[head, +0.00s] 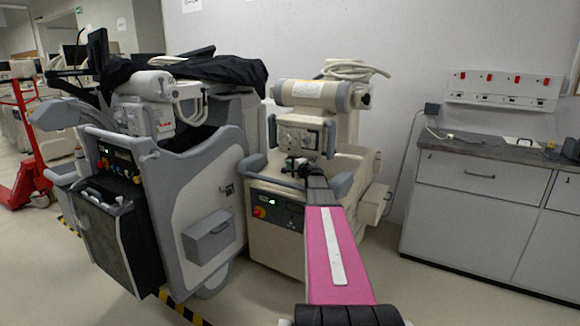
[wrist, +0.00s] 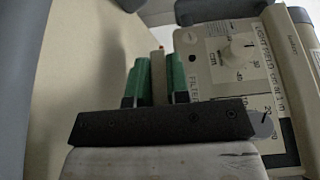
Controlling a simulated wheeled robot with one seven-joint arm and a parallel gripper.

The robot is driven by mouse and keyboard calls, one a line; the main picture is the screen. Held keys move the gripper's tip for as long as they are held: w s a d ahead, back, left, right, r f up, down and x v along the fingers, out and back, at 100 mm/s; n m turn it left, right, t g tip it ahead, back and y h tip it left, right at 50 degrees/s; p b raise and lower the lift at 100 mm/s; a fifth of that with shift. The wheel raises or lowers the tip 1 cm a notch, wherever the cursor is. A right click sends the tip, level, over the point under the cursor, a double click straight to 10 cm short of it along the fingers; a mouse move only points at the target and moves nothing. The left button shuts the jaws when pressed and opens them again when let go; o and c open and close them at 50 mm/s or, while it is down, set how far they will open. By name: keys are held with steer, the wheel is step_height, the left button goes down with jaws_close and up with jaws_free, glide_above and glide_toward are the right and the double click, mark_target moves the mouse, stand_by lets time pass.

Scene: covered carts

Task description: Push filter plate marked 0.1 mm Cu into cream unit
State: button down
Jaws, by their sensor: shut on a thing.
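The cream unit (head: 302,133) is the boxy head with a dial panel under the cream cylinder of the middle cart. In the wrist view its panel (wrist: 215,68) fills the right side, with a white knob, a printed scale and a partly hidden FILTER label. My gripper (head: 298,165) is close in front of the unit. In the wrist view the green fingers of my gripper (wrist: 156,72) are shut on a thin, greyish-beige plate (wrist: 158,82), seen edge-on, beside the panel's left edge. Its marking is not readable, and I cannot tell whether it touches the unit.
Grey-blue handles (head: 341,184) flank the unit near my gripper. A larger grey-and-white cart (head: 208,178) under a black cover stands close on the left. A grey counter (head: 480,200) stands at the right, with bare floor before it.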

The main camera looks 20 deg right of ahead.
steer(key=shift+w+d, duration=0.6)
steer(key=shift+d, duration=0.15)
steer(key=shift+s+a, duration=0.15)
steer(key=shift+s+a, duration=1.1)
steer(key=shift+a, duration=0.3)
steer(key=shift+s+a, duration=1.05)
steer(key=shift+a, duration=0.35)
steer(key=shift+w+d, duration=1.15)
steer(key=shift+d, duration=0.3)
steer(key=shift+w+d, duration=1.1)
steer(key=shift+d, duration=0.3)
stand_by(1.5)
